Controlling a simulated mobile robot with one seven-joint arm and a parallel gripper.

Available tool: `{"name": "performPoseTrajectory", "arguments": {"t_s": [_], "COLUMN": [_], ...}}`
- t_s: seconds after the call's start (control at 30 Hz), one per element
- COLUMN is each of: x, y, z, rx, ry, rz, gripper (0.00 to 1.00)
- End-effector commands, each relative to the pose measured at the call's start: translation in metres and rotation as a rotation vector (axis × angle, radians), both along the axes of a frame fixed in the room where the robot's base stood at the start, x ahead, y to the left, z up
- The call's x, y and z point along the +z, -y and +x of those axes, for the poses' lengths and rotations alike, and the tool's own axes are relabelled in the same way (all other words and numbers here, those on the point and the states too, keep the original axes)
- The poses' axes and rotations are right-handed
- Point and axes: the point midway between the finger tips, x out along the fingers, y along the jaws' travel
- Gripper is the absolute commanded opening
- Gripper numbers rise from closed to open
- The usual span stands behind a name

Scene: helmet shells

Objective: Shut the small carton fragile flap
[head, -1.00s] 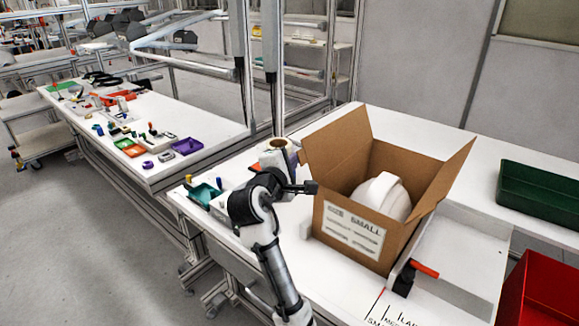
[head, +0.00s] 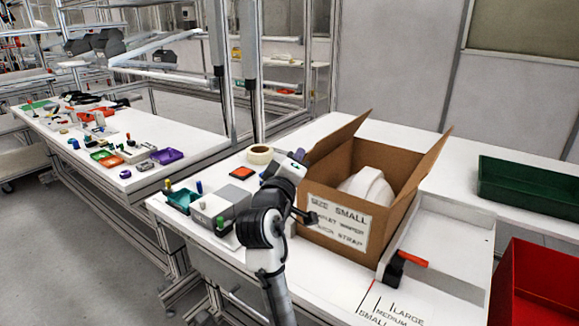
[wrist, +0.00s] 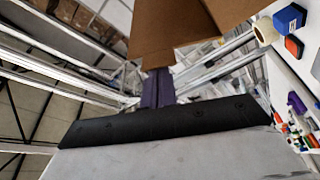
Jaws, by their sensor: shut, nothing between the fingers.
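The small carton (head: 335,222) is an open brown box on the table, with a white "SMALL" label on its front. Its left flap (head: 338,138) stands up and leans a little inward; its right flap (head: 424,168) stands up and outward. No "fragile" marking is readable. A white helmet shell (head: 368,187) sits inside. My gripper (wrist: 158,76) is shut and empty in the wrist view, its dark fingertips at the lower edge of brown cardboard (wrist: 180,28); I cannot tell whether they touch. In the head view my arm reaches up at the carton's left side, and the fingers are hard to make out.
A tape roll (head: 260,155), an orange-topped block (head: 241,172) and a grey box (head: 220,208) lie left of the carton. An orange-handled tool (head: 402,262) is close to its right. Green (head: 530,185) and red (head: 540,285) bins stand farther right.

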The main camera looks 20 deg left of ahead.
Motion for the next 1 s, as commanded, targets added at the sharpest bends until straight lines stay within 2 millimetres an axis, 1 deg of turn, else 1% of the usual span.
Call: {"name": "performPoseTrajectory", "arguments": {"t_s": [0.03,0.27,0.6,1.0], "x": [-0.008,-0.017,-0.036,-0.055], "y": [0.003,0.017,0.033,0.042], "z": [-0.001,-0.007,-0.013,-0.016], "rx": [0.0,0.001,0.001,0.001], "ry": [0.016,0.093,0.207,0.321], "rz": [0.042,0.245,0.547,0.85], "gripper": [0.0,0.0,0.0,0.0]}}
